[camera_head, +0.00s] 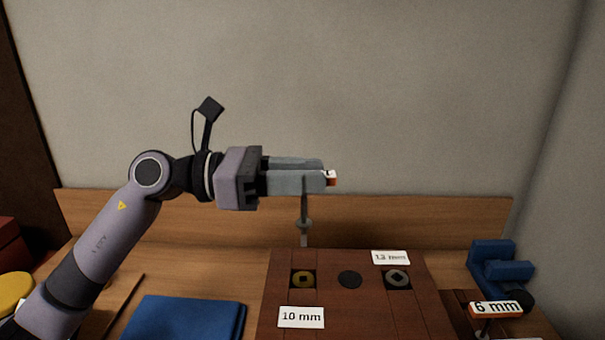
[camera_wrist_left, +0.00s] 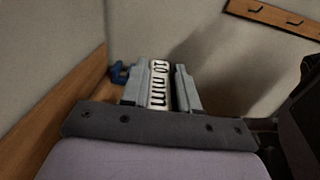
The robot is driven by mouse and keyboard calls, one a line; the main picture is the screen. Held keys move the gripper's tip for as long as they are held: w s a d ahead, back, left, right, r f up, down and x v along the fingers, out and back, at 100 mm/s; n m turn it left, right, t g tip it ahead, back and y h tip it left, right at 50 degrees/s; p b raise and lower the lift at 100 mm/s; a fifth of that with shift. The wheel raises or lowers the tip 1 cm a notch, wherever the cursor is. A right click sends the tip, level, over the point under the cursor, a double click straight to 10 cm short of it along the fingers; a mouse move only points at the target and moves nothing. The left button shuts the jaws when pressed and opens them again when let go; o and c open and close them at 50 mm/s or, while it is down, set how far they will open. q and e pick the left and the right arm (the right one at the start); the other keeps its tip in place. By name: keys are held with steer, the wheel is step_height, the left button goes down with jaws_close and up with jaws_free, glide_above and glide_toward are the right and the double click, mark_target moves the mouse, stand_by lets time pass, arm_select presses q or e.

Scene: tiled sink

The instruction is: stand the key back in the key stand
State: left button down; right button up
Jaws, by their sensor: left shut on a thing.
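My left gripper (camera_head: 328,178) is shut on the key, holding it upright above the back part of the key stand. The key's shaft (camera_head: 304,222) hangs straight down below the fingers, with a collar partway along it. The key's handle (camera_wrist_left: 160,84) shows between the fingers in the left wrist view and reads "10 mm". The key stand (camera_head: 290,260) is a reddish-brown wooden block. The shaft's lower end appears apart from the yellow-ringed socket.
A key labelled "6 mm" (camera_head: 495,307) is at the right, near a blue vise-like object (camera_head: 498,264). A blue flat item (camera_head: 185,318) lies left of the stand. A wooden backboard (camera_head: 420,219) runs behind. A hook rail (camera_wrist_left: 275,18) shows in the left wrist view.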

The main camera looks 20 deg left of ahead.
mark_target(302, 233)
arm_select(q)
steer(key=shift+f+b, duration=0.2)
steer(key=shift+b, duration=0.1)
step_height(302, 233, down, 6)
steer(key=b, duration=0.5)
steer(key=shift+r, duration=0.25)
steer(key=shift+b, duration=0.5)
stand_by(1.3)
steer(key=shift+f+b, duration=1.7)
steer(key=c, duration=0.8)
jaws_free()
steer(key=shift+r, duration=0.1)
